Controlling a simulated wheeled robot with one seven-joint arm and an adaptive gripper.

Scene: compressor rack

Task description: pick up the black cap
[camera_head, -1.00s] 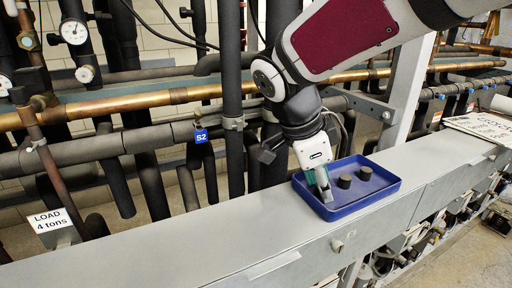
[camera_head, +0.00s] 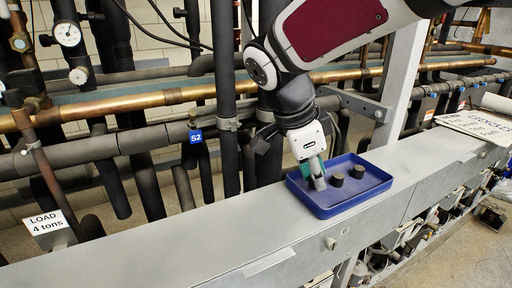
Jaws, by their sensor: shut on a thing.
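My gripper (camera_head: 317,181) points down over the left part of the blue tray (camera_head: 330,211). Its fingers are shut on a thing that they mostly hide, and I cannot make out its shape. Two short, dark round caps stand in the tray to the right of my gripper. The nearer black cap (camera_head: 337,180) is close to the fingers but looks apart from them. The farther black cap (camera_head: 358,172) is behind it, to the right. Whether the fingertips clear the tray floor is hard to tell.
The tray sits on a grey ledge (camera_head: 190,262). Copper and black pipes run close behind it, and an upright grey post (camera_head: 398,85) stands behind the tray to the right. Papers (camera_head: 480,124) lie at the far right. The ledge left of the tray is clear.

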